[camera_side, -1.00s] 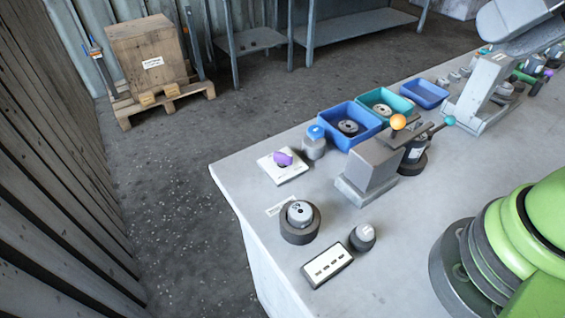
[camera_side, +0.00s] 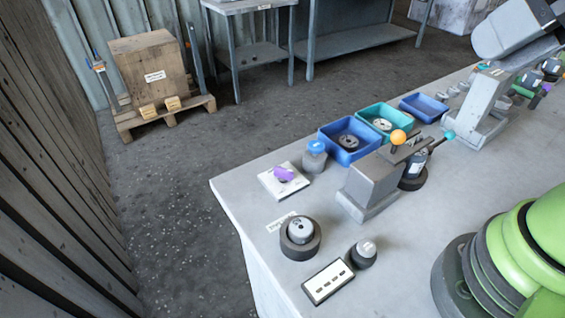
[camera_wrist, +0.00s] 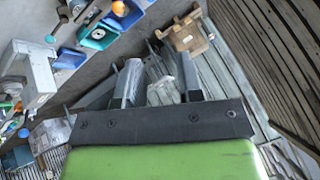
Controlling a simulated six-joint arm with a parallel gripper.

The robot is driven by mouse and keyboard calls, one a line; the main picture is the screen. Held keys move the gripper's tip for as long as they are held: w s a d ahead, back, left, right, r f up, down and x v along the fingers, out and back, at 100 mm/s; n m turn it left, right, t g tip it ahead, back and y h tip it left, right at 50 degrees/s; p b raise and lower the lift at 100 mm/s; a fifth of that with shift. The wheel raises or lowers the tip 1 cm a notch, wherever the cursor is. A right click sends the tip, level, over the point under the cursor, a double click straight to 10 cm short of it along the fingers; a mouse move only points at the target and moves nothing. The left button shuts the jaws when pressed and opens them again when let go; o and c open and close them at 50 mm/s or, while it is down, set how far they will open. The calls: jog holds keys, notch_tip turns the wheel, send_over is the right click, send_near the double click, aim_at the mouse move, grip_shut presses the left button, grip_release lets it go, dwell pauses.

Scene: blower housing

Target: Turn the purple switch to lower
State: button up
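The purple switch (camera_side: 284,174) is a small knob on a square white plate (camera_side: 275,191) near the far left corner of the grey table. The small side view does not show clearly which setting it points to. My gripper shows in the wrist view (camera_wrist: 162,76) as two grey fingers standing apart, with only background visible between them. Its fingers are not seen in the side view. I cannot make out the purple switch in the wrist view, and nothing there touches the fingers.
A jar with a blue cap (camera_side: 315,157) stands right beside the plate. A grey lever block (camera_side: 369,187) with an orange ball (camera_side: 398,137) is further right. Blue (camera_side: 335,151) and teal bins (camera_side: 371,113) stand behind. A round dark-based part (camera_side: 300,237) sits in front. Bare table lies between.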

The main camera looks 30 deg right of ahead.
jog(key=w+a+g, duration=0.1)
jog(key=w+g, duration=0.1)
jog(key=w, duration=0.7)
jog(key=m+g+h, duration=0.1)
jog(key=m+g, duration=0.1)
jog(key=g, duration=0.2)
send_over(283, 168)
jog(key=s+d, duration=0.2)
jog(key=d, duration=0.1)
notch_tip(283, 168, down, 15)
jog(key=shift+m+g+h, duration=0.4)
jog(key=shift+g+h, duration=0.1)
jog(key=shift+g, duration=0.1)
jog(key=a+f, duration=0.1)
jog(key=f, duration=0.2)
jog(key=w+a+f, duration=0.1)
jog(key=f, duration=0.3)
jog(key=w+a+f, duration=0.1)
jog(key=f, duration=0.3)
jog(key=shift+s+f, duration=0.1)
jog(key=shift+f, duration=1.45)
jog(key=shift+r+n, duration=0.1)
jog(key=shift+n, duration=0.8)
jog(key=n, duration=0.4)
jog(key=shift+d+n, duration=0.1)
jog(key=shift+n, duration=0.3)
jog(key=n, duration=0.7)
jog(key=shift+f, duration=0.65)
